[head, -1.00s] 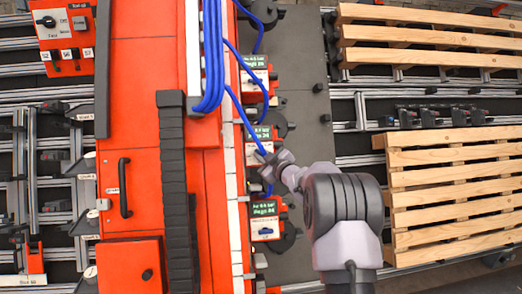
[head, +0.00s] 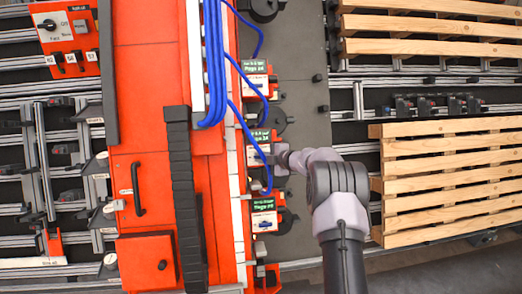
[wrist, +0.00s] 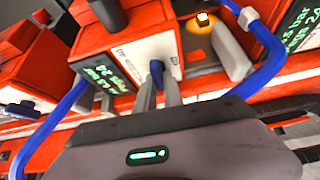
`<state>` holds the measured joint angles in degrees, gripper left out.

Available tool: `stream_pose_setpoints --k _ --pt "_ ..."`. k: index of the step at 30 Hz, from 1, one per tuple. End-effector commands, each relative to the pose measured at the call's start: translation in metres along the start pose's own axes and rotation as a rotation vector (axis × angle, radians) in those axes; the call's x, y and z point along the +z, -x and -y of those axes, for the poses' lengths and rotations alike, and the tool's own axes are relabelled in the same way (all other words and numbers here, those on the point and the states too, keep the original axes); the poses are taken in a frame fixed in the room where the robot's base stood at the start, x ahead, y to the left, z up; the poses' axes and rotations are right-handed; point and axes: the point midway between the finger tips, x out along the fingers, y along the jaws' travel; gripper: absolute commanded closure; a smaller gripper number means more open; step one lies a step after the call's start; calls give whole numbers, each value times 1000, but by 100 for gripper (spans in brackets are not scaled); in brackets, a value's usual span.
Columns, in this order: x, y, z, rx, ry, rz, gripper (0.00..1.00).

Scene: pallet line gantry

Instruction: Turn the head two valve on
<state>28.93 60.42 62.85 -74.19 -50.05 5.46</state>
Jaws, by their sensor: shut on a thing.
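Three orange and white head units with small dark displays line the orange machine's right edge in the head view. My gripper (head: 279,158) is at the middle unit (head: 253,158), reaching in from the right. In the wrist view, my gripper (wrist: 158,86) has its two grey fingers shut on the blue valve handle (wrist: 156,70) on the unit's white face (wrist: 135,55). The fingers stand on either side of the handle and hide part of it. The display (wrist: 108,79) beside it shows green text, too blurred to read fully. The handle's exact angle is unclear.
The upper unit (head: 257,80) and lower unit (head: 264,214) stand close above and below. A blue hose (head: 240,120) loops past the middle unit, and a hose (wrist: 55,130) runs left of my fingers. Wooden pallets (head: 450,165) lie at right. A lit amber lamp (wrist: 202,18) is nearby.

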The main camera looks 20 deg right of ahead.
Motion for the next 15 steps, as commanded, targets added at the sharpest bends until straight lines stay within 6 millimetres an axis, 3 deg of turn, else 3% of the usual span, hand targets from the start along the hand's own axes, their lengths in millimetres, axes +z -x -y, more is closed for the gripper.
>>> stream_pose_setpoints --k 15 --pt "0 0 0 -37 62 0 100"
